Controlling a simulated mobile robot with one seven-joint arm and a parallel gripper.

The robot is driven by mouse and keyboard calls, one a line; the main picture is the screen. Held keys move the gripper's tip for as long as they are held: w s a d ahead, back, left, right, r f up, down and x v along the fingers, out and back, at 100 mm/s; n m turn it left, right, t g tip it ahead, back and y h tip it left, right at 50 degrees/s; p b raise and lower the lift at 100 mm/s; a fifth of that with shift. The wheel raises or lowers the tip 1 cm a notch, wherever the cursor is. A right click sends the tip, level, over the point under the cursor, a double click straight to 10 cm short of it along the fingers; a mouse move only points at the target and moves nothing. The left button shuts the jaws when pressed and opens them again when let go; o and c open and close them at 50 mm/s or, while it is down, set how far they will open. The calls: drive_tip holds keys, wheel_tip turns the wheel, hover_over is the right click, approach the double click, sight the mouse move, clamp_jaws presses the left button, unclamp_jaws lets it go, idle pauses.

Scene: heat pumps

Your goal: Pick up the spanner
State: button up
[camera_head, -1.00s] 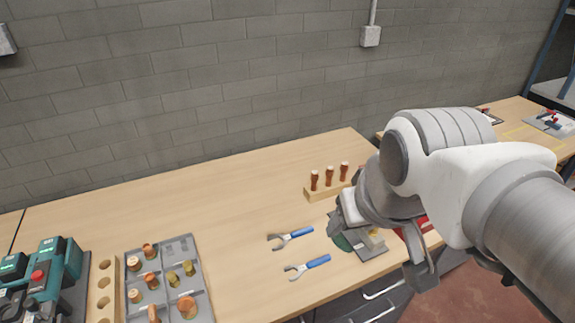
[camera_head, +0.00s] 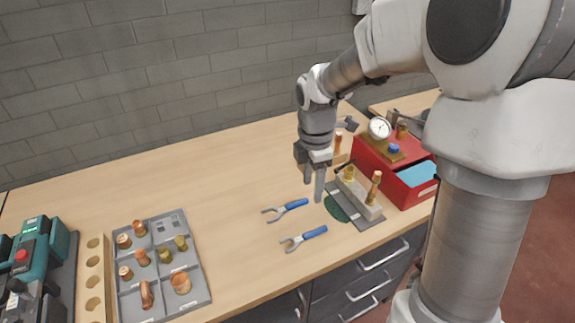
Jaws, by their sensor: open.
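Two spanners with blue handles and grey open jaws lie flat on the wooden table. The farther spanner (camera_head: 286,209) is nearest to my gripper, and the nearer spanner (camera_head: 304,237) lies just in front of it. Their jaws point left and their handles point right. My gripper (camera_head: 314,191) points down above the table, right of the farther spanner's handle end. It is open and holds nothing that I can see. One finger shows clearly and the other is partly hidden.
A grey plate (camera_head: 368,221) with a block and copper fittings lies right of my gripper. A red box (camera_head: 410,187) with a gauge stands behind it. A grey sorting tray (camera_head: 197,286) with fittings and green tools (camera_head: 38,262) are at left. The table (camera_head: 190,192) between is clear.

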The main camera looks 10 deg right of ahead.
wheel_tip(320, 180, down, 2)
drive_tip(key=n, duration=0.1)
hover_over(307, 234)
wheel_tip(307, 234, down, 12)
drive_tip(key=shift+s+r+b, duration=0.15)
drive_tip(key=shift+r+b, duration=0.05)
drive_tip(key=shift+b, duration=0.25)
drive_tip(key=shift+f, duration=2.9)
clamp_jaws()
